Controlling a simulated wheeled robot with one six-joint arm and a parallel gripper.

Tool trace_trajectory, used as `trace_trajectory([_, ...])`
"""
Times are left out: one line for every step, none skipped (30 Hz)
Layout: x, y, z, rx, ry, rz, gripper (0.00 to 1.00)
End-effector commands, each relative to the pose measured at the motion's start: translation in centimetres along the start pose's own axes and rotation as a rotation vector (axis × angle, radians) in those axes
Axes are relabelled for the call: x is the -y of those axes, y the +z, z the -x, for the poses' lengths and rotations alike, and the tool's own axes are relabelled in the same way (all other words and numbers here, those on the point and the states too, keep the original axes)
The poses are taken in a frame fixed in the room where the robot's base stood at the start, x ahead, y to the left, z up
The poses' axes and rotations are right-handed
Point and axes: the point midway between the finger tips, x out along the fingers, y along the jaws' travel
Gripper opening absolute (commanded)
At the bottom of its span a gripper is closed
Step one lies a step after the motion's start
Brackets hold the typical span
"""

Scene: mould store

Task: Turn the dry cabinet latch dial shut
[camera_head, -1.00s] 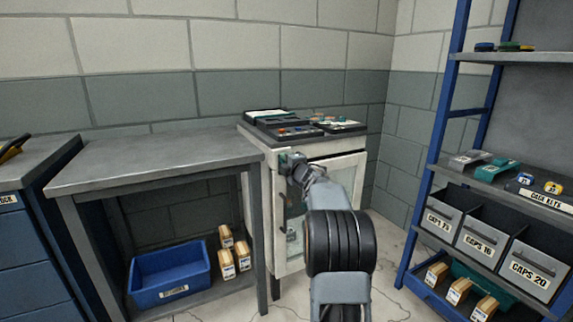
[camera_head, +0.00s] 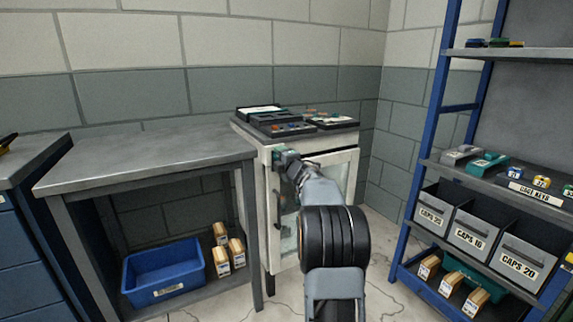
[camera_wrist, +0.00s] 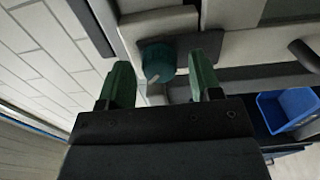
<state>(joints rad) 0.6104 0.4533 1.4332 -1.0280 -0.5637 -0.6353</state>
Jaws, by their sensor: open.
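The dry cabinet (camera_head: 262,200) stands at the middle, pale with a glazed door (camera_head: 342,180) that looks closed and a dark handle (camera_head: 279,208). The latch dial (camera_wrist: 165,62) is a round teal knob on a dark plate, with a pale pointer mark toward the lower left in the wrist view. My gripper (camera_wrist: 162,76) is open, with one green finger on each side of the dial. I cannot tell whether either finger touches it. In the head view my gripper (camera_head: 284,158) is at the cabinet's upper left front and hides the dial.
Dark trays (camera_head: 280,124) lie on the cabinet top. A grey table (camera_head: 150,160) stands close on the left, with a blue bin (camera_head: 165,275) on its lower shelf. A blue-framed shelf rack (camera_head: 432,135) with grey bins stands on the right. Some floor is free before the rack.

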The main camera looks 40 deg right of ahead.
Motion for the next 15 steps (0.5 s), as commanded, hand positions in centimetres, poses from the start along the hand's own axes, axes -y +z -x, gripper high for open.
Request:
trace_trajectory([-0.1,0.0,0.5,0.001,0.001,0.000,0.58])
trace_trajectory([-0.1,0.1,0.9,0.001,0.000,-0.001,0.58])
trace_trajectory([-0.2,0.1,1.5,0.002,0.001,-0.001,0.58])
trace_trajectory([-0.1,0.1,2.0,0.003,0.000,-0.001,0.58])
trace_trajectory([-0.2,0.1,2.5,0.003,0.000,0.000,0.58])
trace_trajectory([-0.2,0.1,3.4,0.003,0.000,0.000,0.58])
trace_trajectory([-0.3,0.1,4.0,0.003,0.000,-0.001,0.58])
trace_trajectory([-0.2,0.1,4.6,0.003,0.000,-0.001,0.58])
trace_trajectory([-0.2,0.1,5.5,0.004,0.001,0.000,0.58])
trace_trajectory([-0.3,0.1,6.1,0.004,0.000,0.000,0.58])
trace_trajectory([-0.2,0.1,6.7,0.003,0.000,-0.001,0.58])
trace_trajectory([-0.2,0.1,7.5,0.003,0.000,-0.001,0.58])
trace_trajectory([-0.2,0.1,8.1,0.004,0.000,-0.001,0.58])
trace_trajectory([-0.3,0.1,8.7,0.003,0.001,0.001,0.58])
trace_trajectory([-0.2,0.1,9.4,0.003,0.000,0.000,0.58])
